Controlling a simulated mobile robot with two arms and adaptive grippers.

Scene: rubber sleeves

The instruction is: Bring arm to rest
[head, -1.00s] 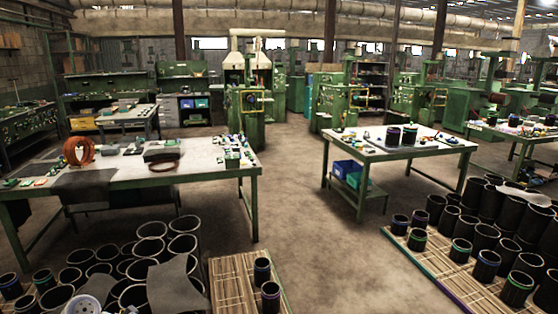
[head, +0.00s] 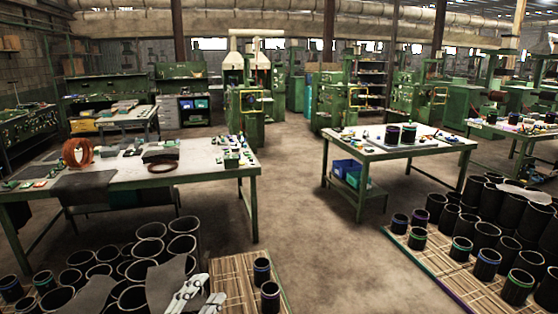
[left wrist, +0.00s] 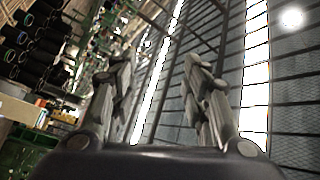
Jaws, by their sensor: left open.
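My left gripper (head: 212,287) shows at the bottom edge of the head view, its pale jointed fingers left of the slatted pallet's sleeves. In the left wrist view its two fingers (left wrist: 159,68) stand apart with nothing between them. Behind them are the roof and bright strips of light, in a tilted picture. Black rubber sleeves (head: 182,244) stand in a cluster at the lower left, partly behind the gripper. My right gripper is not in view.
A slatted pallet (head: 232,280) carries two banded sleeves (head: 262,270). A long worktable (head: 215,168) stands at the left and another table (head: 430,149) at the right. A pallet (head: 420,262) at the right bears several sleeves. The floor (head: 310,230) between is clear.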

